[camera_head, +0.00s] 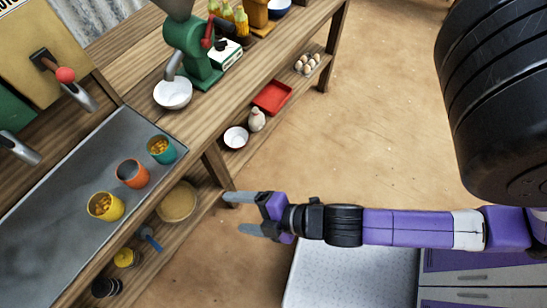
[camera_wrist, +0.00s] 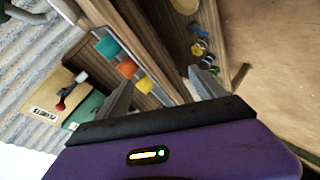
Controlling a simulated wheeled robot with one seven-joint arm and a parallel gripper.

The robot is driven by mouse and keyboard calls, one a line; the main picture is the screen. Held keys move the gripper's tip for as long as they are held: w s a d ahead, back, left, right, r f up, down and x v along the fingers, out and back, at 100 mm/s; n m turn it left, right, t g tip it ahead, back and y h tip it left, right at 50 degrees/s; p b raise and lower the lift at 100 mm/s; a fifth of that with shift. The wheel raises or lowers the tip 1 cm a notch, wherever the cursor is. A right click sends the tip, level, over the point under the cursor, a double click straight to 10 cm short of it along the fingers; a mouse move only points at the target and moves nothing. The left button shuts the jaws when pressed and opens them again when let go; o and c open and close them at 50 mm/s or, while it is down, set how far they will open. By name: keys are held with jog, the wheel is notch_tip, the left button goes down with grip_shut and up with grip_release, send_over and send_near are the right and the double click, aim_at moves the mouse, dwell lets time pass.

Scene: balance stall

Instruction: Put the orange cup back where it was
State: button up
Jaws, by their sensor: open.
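The orange cup (camera_head: 132,173) stands upright on the grey metal counter top (camera_head: 62,190), between a yellow cup (camera_head: 105,206) and a teal cup (camera_head: 162,149). The yellow and teal cups hold orange-yellow pieces; the orange cup looks empty. The orange cup also shows in the wrist view (camera_wrist: 126,69), beyond the fingers. My gripper (camera_head: 234,213) is open and empty, out in front of the counter and to the right of the cups in the head view. Its two fingers (camera_wrist: 163,90) also show in the wrist view.
A green grinder (camera_head: 197,50) stands on the wooden counter with a white bowl (camera_head: 173,94) beneath its spout. The lower shelf holds a round tan bowl (camera_head: 177,201), a red tray (camera_head: 272,97) and eggs (camera_head: 307,64). The floor right of the stall is clear.

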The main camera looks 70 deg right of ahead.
jog(key=s+d+r+m+t, duration=0.1)
jog(key=s+r+m, duration=0.3)
jog(key=r+m, duration=0.2)
jog(key=s+d+r+m+t, duration=0.1)
jog(key=s+r+m, duration=0.4)
jog(key=r, duration=0.3)
jog(key=shift+d+r+m+t+h, duration=0.2)
jog(key=shift+r+m+t+h, duration=0.15)
jog(key=shift+m, duration=0.45)
